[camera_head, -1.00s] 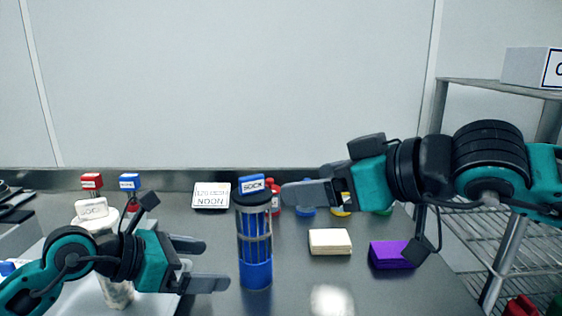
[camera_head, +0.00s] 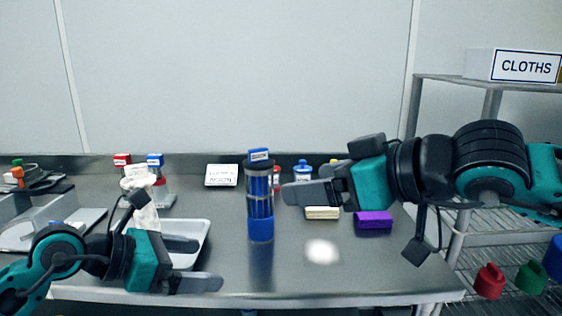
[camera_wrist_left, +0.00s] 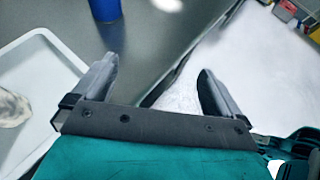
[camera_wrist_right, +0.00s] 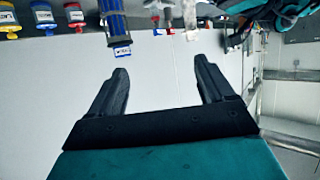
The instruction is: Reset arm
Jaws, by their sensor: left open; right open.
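My left gripper (camera_head: 205,264) is open and empty at the front left, in front of the white tray. In the left wrist view its spread fingers (camera_wrist_left: 158,82) have nothing between them. My right gripper (camera_head: 300,190) is open and empty, raised above the table and pointing left. In the right wrist view its fingers (camera_wrist_right: 162,82) are apart with nothing between them. A blue sifter cylinder (camera_head: 260,205) stands upright on the table between the two grippers, touching neither.
Cream (camera_head: 322,213) and purple (camera_head: 373,220) blocks lie right of the cylinder. Small labelled bottles stand behind. A wire shelf with a CLOTHS box (camera_head: 512,65) is at the right.

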